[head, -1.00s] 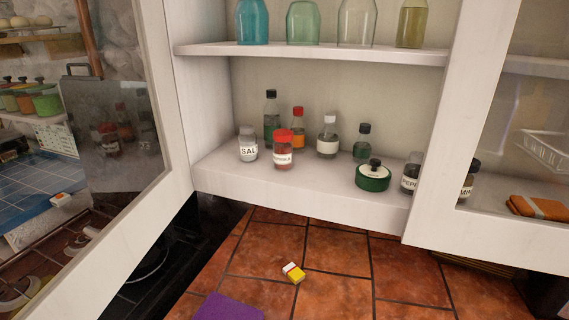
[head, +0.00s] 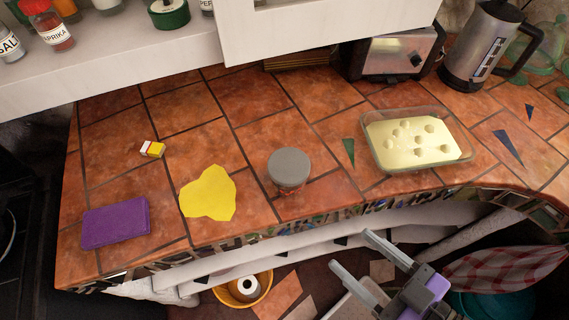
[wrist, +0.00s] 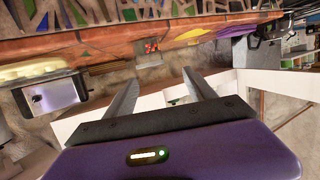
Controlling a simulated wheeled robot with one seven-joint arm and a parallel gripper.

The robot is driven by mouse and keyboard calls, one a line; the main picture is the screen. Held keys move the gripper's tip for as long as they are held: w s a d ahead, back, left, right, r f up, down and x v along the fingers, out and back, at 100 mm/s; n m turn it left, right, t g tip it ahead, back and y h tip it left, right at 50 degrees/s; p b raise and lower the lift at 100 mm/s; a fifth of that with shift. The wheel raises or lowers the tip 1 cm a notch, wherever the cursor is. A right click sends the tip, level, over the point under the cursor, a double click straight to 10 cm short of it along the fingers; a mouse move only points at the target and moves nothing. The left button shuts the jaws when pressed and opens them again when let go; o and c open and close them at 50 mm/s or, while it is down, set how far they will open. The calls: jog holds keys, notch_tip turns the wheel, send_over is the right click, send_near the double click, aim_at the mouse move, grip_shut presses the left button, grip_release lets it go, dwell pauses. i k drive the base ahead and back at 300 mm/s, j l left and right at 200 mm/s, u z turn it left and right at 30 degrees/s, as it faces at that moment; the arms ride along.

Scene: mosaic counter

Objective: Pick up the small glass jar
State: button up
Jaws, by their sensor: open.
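A small glass jar with a grey lid (head: 289,168) stands on the tiled counter in the head view, near its front edge. Its glass body is mostly hidden beneath the lid from this angle. My gripper (head: 350,251) is at the lower right of the head view, below and to the right of the jar, beyond the counter's front edge. It is open and empty, apart from the jar. In the wrist view its two spread fingers (wrist: 160,82) point toward the counter edge.
A glass dish of pale food (head: 416,142) stands right of the jar. A yellow cloth (head: 208,193), purple item (head: 115,222) and small yellow-white box (head: 152,149) lie left. A toaster (head: 390,52) and kettle (head: 483,45) stand behind. The cupboard (head: 310,32) overhangs the counter's back.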

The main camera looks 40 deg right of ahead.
aim_at(289, 168)
jog(key=j+z, duration=0.1)
jog(key=z, duration=0.4)
jog(key=j+z, duration=0.1)
jog(key=z, duration=0.35)
jog(key=j+z, duration=0.1)
jog(key=z, duration=0.4)
jog(key=k+j+z, duration=0.85)
jog(key=k+j, duration=0.3)
jog(key=j, duration=0.05)
